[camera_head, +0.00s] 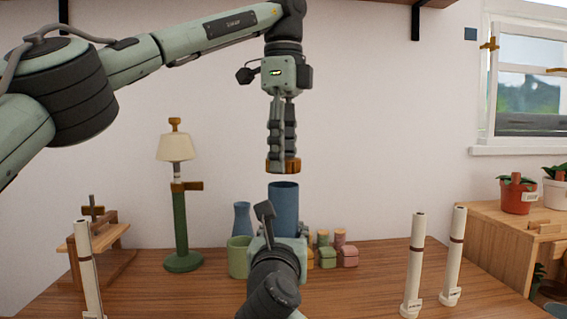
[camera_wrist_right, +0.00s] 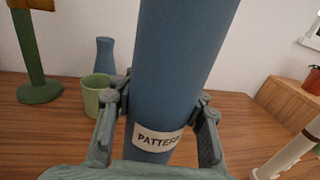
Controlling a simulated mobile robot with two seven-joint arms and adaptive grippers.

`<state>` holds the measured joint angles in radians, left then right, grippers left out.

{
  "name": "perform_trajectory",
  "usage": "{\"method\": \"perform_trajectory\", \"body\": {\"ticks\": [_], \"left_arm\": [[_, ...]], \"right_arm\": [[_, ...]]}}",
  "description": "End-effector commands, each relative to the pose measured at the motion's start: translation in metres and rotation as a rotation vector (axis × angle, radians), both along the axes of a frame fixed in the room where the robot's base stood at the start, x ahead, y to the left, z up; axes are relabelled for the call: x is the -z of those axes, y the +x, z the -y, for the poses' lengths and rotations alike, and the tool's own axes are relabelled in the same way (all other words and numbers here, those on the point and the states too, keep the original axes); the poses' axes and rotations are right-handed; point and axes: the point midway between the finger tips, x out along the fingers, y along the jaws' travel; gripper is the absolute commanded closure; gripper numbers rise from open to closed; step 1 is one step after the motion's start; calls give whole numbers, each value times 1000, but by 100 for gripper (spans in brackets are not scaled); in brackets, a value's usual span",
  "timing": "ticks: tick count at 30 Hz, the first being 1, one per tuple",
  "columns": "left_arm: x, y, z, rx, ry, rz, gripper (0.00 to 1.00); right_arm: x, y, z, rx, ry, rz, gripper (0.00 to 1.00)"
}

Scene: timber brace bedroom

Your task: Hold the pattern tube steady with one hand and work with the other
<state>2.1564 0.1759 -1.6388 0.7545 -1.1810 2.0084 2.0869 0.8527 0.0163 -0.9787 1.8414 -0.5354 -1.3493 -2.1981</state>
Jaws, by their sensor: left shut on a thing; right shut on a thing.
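The blue pattern tube (camera_head: 284,196) stands upright on the table; in the right wrist view the tube (camera_wrist_right: 178,70) carries a white label whose visible letters read "PATTER". My right gripper (camera_wrist_right: 160,98) is shut around the tube just above the label, one finger on each side. In the head view my right wrist hides the tube's lower part. My left gripper (camera_head: 283,160) points down above the tube. It is shut on a small orange-brown wooden piece (camera_head: 283,167), apart from the tube's open top with a small gap between.
A green lamp (camera_head: 180,225), blue vase (camera_head: 242,219) and green cup (camera_head: 238,257) stand left of the tube. Small pots (camera_head: 348,256) stand right of it. White posts (camera_head: 415,265) rise at both sides. A wooden cabinet (camera_head: 510,240) with potted plants is at the right.

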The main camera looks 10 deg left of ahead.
Motion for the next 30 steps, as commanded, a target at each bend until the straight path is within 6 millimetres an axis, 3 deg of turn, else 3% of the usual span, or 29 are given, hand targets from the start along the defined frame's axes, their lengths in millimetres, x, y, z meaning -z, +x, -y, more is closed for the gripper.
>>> {"method": "perform_trajectory", "body": {"ticks": [6,13,14,21,30], "left_arm": [[-22,0,0,-1,2,2,84],[-24,0,0,1,-1,1,84],[-24,0,0,1,-1,1,84],[-24,0,0,1,-1,1,84],[-23,0,0,1,-1,1,84]], "right_arm": [[1,0,0,1,-1,-2,100],[1,0,0,1,-1,-2,100],[1,0,0,0,-1,-2,65],[1,0,0,0,-1,-1,35],[0,0,0,0,0,0,34]]}}
